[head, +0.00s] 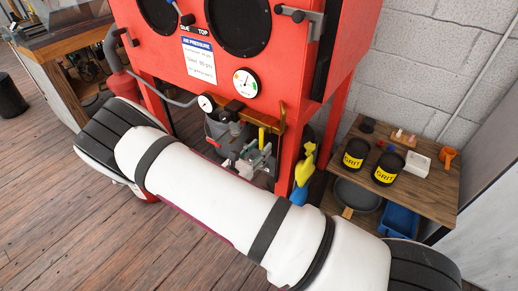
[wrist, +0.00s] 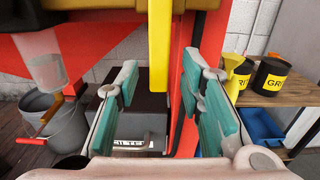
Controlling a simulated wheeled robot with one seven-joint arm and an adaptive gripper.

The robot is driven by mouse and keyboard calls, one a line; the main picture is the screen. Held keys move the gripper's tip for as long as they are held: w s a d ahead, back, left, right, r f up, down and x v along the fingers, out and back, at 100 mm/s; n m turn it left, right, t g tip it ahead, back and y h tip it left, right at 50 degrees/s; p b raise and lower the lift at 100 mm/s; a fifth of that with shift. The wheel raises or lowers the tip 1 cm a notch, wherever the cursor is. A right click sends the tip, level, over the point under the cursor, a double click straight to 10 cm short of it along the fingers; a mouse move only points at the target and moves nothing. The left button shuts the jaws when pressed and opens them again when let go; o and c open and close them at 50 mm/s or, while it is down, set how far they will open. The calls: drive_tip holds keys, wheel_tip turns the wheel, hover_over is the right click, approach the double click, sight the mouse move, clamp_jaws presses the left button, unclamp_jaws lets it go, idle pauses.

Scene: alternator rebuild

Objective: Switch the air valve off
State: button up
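A yellow bar (head: 268,124) runs under the front of the red blast cabinet (head: 250,60), beside the round gauges. A yellow lever-like strip hangs from it; I cannot tell for sure that it is the air valve handle. In the wrist view this upright yellow strip (wrist: 160,55) stands between and beyond the two teal-padded fingers of my gripper (wrist: 166,95). The fingers are apart, and no grip shows. In the head view my gripper (head: 253,160) is just below the yellow bar.
A wooden shelf (head: 430,205) with black grit tins (head: 356,152) stands at the right.

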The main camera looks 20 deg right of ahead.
drive_tip(key=v, duration=1.1)
drive_tip(key=shift+s+a, duration=0.2)
drive_tip(key=shift+a, duration=0.1)
drive_tip(key=s+d+r+m+g+y+p, duration=0.25)
drive_tip(key=s+r+m+g, duration=0.2)
drive_tip(key=r, duration=0.35)
drive_tip(key=s+d+r+m+g+y+p, duration=0.1)
drive_tip(key=s+d+r+m+g, duration=0.25)
drive_tip(key=r+m, duration=0.3)
drive_tip(key=s+d+r+m+g+y+p, duration=0.15)
drive_tip(key=s+d+r+m+g, duration=0.25)
drive_tip(key=r, duration=0.5)
drive_tip(key=s+a+r+m+t+y+p, duration=0.1)
drive_tip(key=s+r+m+t+y+p, duration=0.4)
drive_tip(key=s+r, duration=1.2)
drive_tip(key=s+m+y, duration=0.1)
drive_tip(key=m+y, duration=0.3)
drive_tip(key=m, duration=0.1)
drive_tip(key=shift+a+r+t+y, duration=0.25)
drive_tip(key=shift+t+y, duration=0.05)
